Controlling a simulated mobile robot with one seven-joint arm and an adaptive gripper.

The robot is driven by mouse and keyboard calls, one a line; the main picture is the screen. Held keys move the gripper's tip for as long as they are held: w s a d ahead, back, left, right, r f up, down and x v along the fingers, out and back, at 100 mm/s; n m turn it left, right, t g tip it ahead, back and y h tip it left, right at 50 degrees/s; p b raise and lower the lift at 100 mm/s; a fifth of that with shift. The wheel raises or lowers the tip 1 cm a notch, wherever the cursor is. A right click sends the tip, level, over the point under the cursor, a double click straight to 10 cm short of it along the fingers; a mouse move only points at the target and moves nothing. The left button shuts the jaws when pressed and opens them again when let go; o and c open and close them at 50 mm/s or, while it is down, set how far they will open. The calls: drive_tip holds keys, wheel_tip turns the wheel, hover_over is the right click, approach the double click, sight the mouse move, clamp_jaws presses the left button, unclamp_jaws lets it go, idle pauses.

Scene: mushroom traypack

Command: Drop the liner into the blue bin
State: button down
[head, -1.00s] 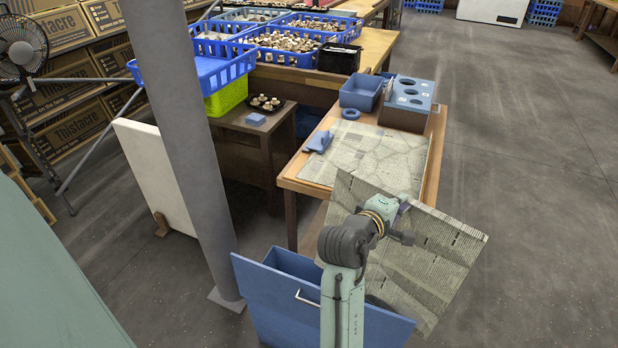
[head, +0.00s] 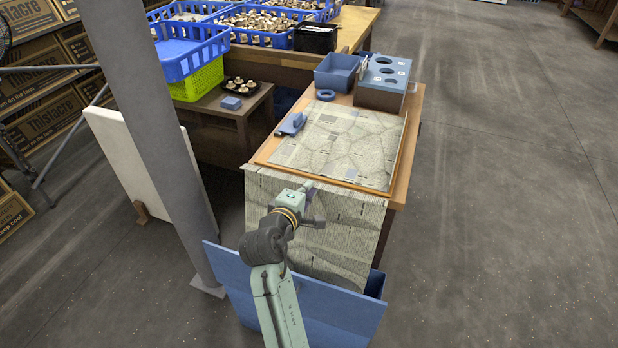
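The liner (head: 345,235) is a printed newspaper sheet hanging from my gripper (head: 309,190), spread roughly upright in front of the table's near end. My gripper is at the sheet's upper part; its fingertips are mostly hidden, but the sheet is held there. The blue bin (head: 345,317) stands on the floor below, with a wide blue front panel. The liner's lower edge overlaps the bin's opening in the picture; I cannot tell whether it is inside or just above. My arm hides part of the bin and the liner.
The wooden table (head: 402,165) carries another newspaper layer (head: 345,150), a blue tool (head: 291,124), a blue ring (head: 326,95), an open blue box (head: 338,72) and a blue-topped box with holes (head: 388,75). A grey post (head: 165,130) stands left. The floor at right is clear.

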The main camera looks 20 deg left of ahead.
sight(307, 232)
wheel_tip(307, 232, down, 16)
drive_tip(key=b, duration=1)
drive_tip(key=shift+r, duration=0.1)
drive_tip(key=c, duration=1.2)
unclamp_jaws()
drive_tip(key=shift+r+p, duration=0.15)
drive_tip(key=shift+p, duration=0.75)
drive_tip(key=shift+s+f+g+p, duration=0.1)
drive_tip(key=shift+g+p, duration=0.6)
drive_tip(key=shift+p, duration=1.2)
drive_tip(key=shift+s+f+g+p, duration=0.1)
drive_tip(key=shift+g+p, duration=0.6)
drive_tip(key=shift+p, duration=1.15)
drive_tip(key=shift+w+f+g+p, duration=0.15)
drive_tip(key=shift+g+p, duration=0.25)
drive_tip(key=shift+g, duration=0.6)
drive_tip(key=shift+s+f+g, duration=0.3)
drive_tip(key=shift+s+g, duration=0.05)
drive_tip(key=shift+g, duration=0.75)
